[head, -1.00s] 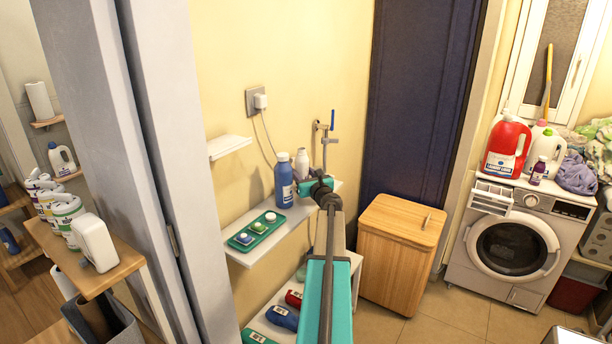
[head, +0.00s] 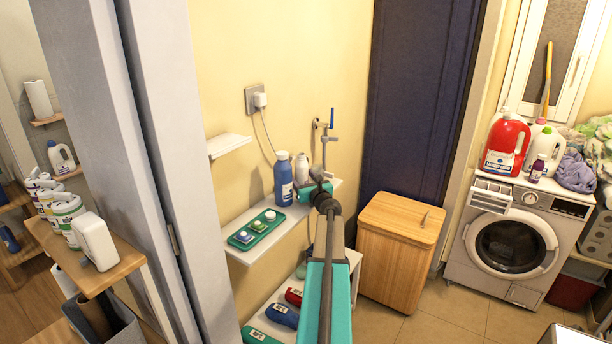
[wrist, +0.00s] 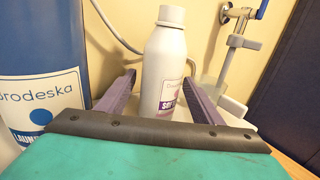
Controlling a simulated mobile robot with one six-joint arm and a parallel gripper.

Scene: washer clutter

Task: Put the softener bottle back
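The softener bottle is a white bottle (head: 301,169) with a purple-lettered label, upright at the white wall shelf, right of a blue bottle (head: 284,180). In the wrist view the softener bottle (wrist: 166,62) stands between the two purple fingers of my gripper (wrist: 160,82). The fingers are apart, with a visible gap on the left side of the bottle; the right finger is very close to it. The bottle's base is hidden behind my gripper's body. In the head view my gripper (head: 312,184) is at the shelf's right end, its fingers mostly hidden.
The blue bottle (wrist: 40,75) is close on the left in the wrist view. A green tray (head: 254,236) with small items lies on the shelf's near part (head: 290,228). A wall tap (head: 327,135) and a hanging cord are behind. A wooden cabinet (head: 400,245) stands right.

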